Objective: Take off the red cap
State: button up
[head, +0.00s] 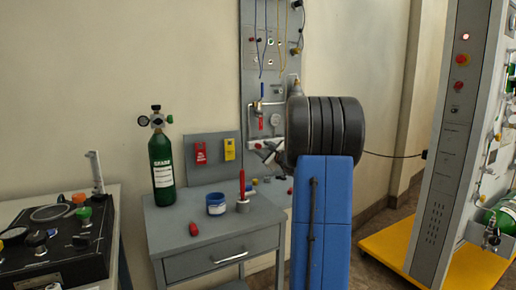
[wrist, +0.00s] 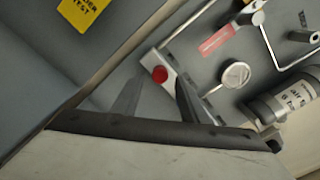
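The red cap (wrist: 160,74) is a small round red piece on the end of a pale metal fitting on the grey wall panel. It shows just beyond and roughly between my gripper's fingertips in the wrist view. My gripper (wrist: 158,86) is open, with its two dark fingers apart and nothing seen between them. I cannot tell the remaining distance to the cap. In the head view my gripper (head: 268,152) is in front of the lower panel, beside my dark wrist. I cannot make out the cap clearly there.
A round gauge (wrist: 235,74), pipes and a dark-and-silver cylinder (wrist: 285,99) are close right of the cap. A grey desk (head: 180,262) holds a green oxygen cylinder (head: 162,170), a blue tub (head: 216,204) and a red-handled tool (head: 242,185). A yellow-based cabinet (head: 450,130) stands right.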

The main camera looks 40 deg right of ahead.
aim_at(258, 146)
jog(key=shift+m, duration=0.4)
jog(key=shift+m, duration=0.5)
jog(key=shift+w, duration=0.1)
jog(key=shift+x, duration=1.1)
grip_shut()
jog(key=shift+n, duration=1.8)
